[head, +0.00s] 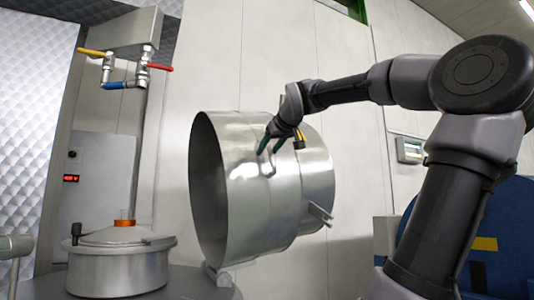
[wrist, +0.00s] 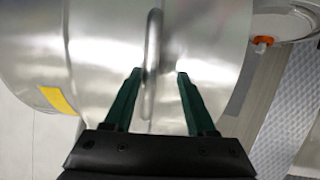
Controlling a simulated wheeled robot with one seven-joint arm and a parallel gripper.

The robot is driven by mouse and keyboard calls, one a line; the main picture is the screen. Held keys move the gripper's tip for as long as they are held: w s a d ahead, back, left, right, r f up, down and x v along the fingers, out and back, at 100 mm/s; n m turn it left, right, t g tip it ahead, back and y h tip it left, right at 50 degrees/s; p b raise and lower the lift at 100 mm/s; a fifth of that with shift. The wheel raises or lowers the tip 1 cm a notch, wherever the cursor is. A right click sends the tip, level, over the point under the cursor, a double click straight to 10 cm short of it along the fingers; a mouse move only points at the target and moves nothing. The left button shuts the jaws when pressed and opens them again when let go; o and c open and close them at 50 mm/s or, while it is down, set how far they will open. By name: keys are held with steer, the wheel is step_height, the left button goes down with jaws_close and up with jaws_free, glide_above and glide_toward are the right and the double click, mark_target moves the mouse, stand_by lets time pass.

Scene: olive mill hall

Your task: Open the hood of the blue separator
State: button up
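The hood (head: 290,200) is a large shiny steel drum shape. It stands tipped on its side, with its open mouth facing left in the head view. My gripper (head: 268,147) is at the hood's outer wall, by its bar handle. In the wrist view the hood (wrist: 100,45) fills the upper left. The curved handle (wrist: 152,50) runs down between the two green fingers of my gripper (wrist: 159,73). The fingers are apart, with a gap on the right side of the handle; the handle lies closer to the left finger.
A steel vessel (head: 118,270) with a lid and an orange piece on top stands left of the hood. Pipes with red, yellow and blue valve levers (head: 125,70) hang above it. A blue body with a yellow stripe (head: 500,225) stands at right behind my arm.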

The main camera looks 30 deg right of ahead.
steer(key=d+v, duration=0.1)
steer(key=v, duration=0.8)
steer(key=shift+a, duration=0.5)
steer(key=s+a+f+m+g+y, duration=0.1)
steer(key=a+f, duration=0.4)
steer(key=f, duration=0.6)
steer(key=s+a+f+m+g+y, duration=0.1)
steer(key=s+a+f+m+g, duration=0.1)
steer(key=a+f, duration=0.4)
steer(key=s+a+f+m+g+y, duration=0.1)
steer(key=s+a+f, duration=0.4)
steer(key=f, duration=1.1)
steer(key=m+g, duration=0.1)
steer(key=g, duration=0.1)
steer(key=shift+s+a+g, duration=0.15)
steer(key=shift+s+g, duration=0.05)
steer(key=shift+g, duration=0.1)
